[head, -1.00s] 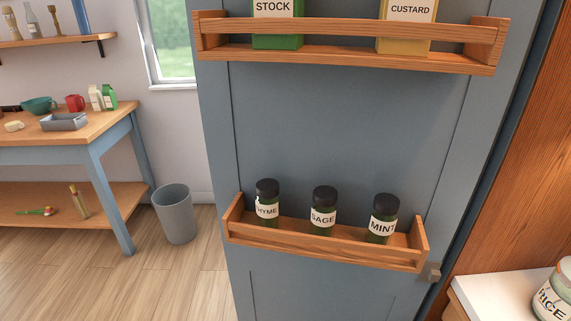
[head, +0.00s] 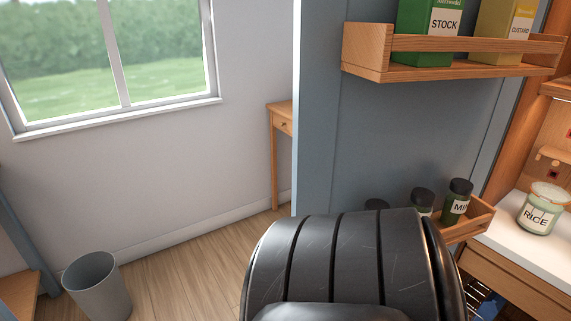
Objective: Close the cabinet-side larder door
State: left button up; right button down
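The larder door (head: 405,135) is a blue-grey panel standing open in the right half of the head view, seen at a slant. Its inner face carries an upper wooden rack (head: 450,60) with a green STOCK box (head: 430,35) and a yellow CUSTARD box (head: 505,28). A lower wooden rack (head: 470,228) holds dark-capped spice jars (head: 457,202), partly hidden. A large black ribbed part of my own arm fills the bottom centre and covers the lower door. Neither gripper's fingers show, and I cannot tell whether anything touches the door.
Right of the door are the wooden larder interior and a white counter (head: 508,232) with a RICE jar (head: 541,208). A grey bin (head: 98,286) stands at lower left near a blue table leg (head: 25,245). A small wooden table (head: 281,125) is behind the door. Floor between is clear.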

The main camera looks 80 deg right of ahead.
aim_at(366, 125)
jog(key=i+z, duration=0.3)
jog(key=z, duration=0.2)
jog(key=i+z, duration=0.45)
jog(key=i+j+z, duration=0.2)
jog(key=z, duration=0.3)
jog(key=i+z, duration=0.15)
jog(key=z, duration=0.3)
jog(key=i+z, duration=0.1)
jog(key=z, duration=0.3)
jog(key=i+j+z, duration=0.1)
jog(key=z, duration=0.35)
jog(key=i+j+z, duration=0.15)
jog(key=z, duration=0.3)
